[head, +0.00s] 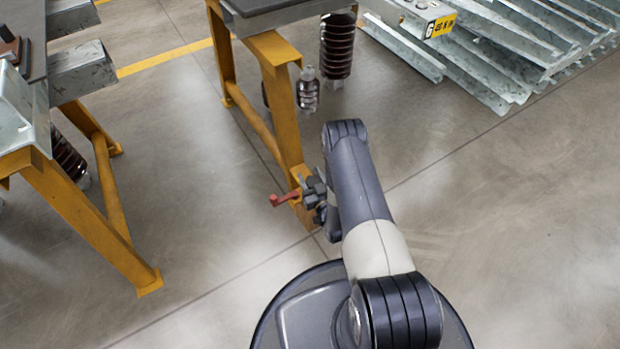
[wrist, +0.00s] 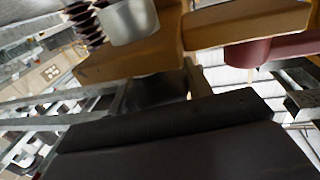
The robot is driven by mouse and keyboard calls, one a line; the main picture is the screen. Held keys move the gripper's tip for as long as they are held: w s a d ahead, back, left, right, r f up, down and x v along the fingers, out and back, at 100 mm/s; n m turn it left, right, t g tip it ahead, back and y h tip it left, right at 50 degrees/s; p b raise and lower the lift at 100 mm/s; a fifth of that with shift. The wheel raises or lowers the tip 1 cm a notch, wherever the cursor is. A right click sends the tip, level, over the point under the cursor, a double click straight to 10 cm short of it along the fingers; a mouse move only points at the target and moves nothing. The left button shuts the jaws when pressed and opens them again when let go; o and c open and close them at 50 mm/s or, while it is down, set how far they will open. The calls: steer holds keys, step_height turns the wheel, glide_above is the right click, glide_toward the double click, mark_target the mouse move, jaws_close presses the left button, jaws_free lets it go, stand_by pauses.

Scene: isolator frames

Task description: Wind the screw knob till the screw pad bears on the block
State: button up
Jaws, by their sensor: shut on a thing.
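My gripper (head: 314,190) is at the yellow trestle's leg, beside a small clamp-like fitting with a red arm (head: 284,200). It is shut on a dark part there, which I take to be the screw knob; the jaws mostly hide it in the head view. In the wrist view a dark finger fills the bottom, with a dark piece (wrist: 155,90) just beyond it. The red part (wrist: 272,50) shows at upper right against a yellow beam (wrist: 225,24). I cannot make out the screw pad or the block, nor whether they touch.
The yellow trestle (head: 283,115) stands just left of my arm. A second yellow trestle (head: 75,205) stands at left. Brown ribbed insulators (head: 337,48) stand behind. Galvanised steel sections (head: 500,55) lie at the back right. The concrete floor to the right is clear.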

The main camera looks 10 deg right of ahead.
steer(key=shift+d+m+h+b, duration=0.15)
steer(key=shift+m+h+b, duration=0.15)
steer(key=shift+m+h, duration=1)
steer(key=shift+h, duration=0.6)
steer(key=o, duration=1)
steer(key=shift+c, duration=0.2)
steer(key=shift+s+f, duration=0.1)
